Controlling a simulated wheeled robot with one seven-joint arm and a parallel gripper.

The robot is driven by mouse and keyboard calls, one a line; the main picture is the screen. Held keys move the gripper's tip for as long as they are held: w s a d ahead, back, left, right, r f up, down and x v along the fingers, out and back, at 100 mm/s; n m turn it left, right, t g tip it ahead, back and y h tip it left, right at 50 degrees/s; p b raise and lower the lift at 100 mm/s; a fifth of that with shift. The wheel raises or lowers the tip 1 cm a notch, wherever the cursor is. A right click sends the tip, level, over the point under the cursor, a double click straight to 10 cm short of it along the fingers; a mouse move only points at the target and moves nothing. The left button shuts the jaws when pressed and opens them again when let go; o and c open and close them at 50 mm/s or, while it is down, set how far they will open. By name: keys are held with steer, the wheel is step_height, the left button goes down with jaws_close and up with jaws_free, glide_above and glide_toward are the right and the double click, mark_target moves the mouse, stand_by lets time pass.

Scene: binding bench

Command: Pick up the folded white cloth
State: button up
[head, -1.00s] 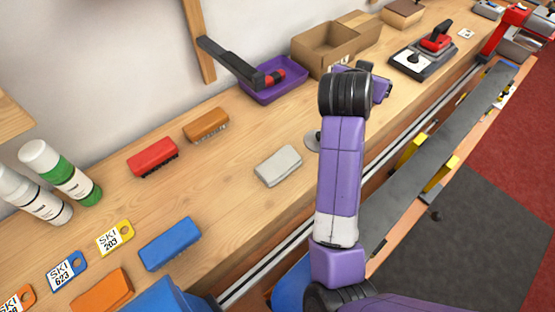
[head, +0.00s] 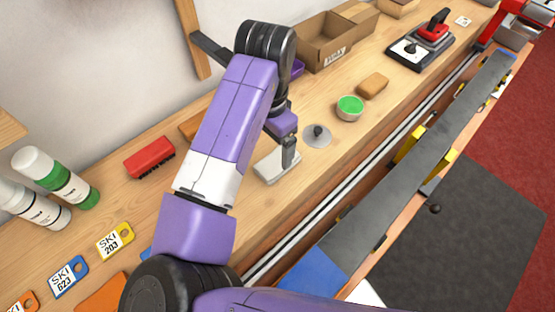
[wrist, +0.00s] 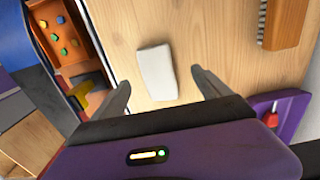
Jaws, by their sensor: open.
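The folded white cloth (head: 272,168) lies flat on the wooden bench, partly hidden by my arm in the head view. In the wrist view the cloth (wrist: 157,72) is a pale rounded rectangle between and beyond the two fingers. My gripper (head: 290,158) is above the cloth near its right end, pointing down. In the wrist view my gripper (wrist: 164,90) is open, with a finger to each side and nothing held. The cloth seems to lie below the fingertips; I cannot tell the exact gap.
A round metal disc (head: 318,135), a green-topped tin (head: 350,107) and a tan block (head: 372,85) stand right of the cloth. A red brush (head: 150,157) lies to the left. A cardboard box (head: 335,38) stands behind. The bench's front edge is near.

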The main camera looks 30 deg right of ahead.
mark_target(273, 164)
steer(key=shift+s+d+f+p, duration=0.15)
steer(key=shift+f+p, duration=0.15)
steer(key=shift+f, duration=0.7)
steer(key=shift+s+a+f+p, duration=0.1)
steer(key=shift+f+p, duration=0.15)
steer(key=shift+f, duration=0.8)
steer(key=shift+s+d+f+p, duration=0.15)
steer(key=shift+f+p, duration=0.15)
steer(key=shift+f, duration=0.7)
steer(key=shift+a, duration=0.1)
steer(key=c, duration=1.4)
steer(key=shift+r, duration=0.1)
steer(key=shift+c, duration=0.2)
step_height(273, 164, up, 20)
steer(key=b, duration=0.2)
steer(key=o, duration=0.6)
steer(key=c, duration=0.4)
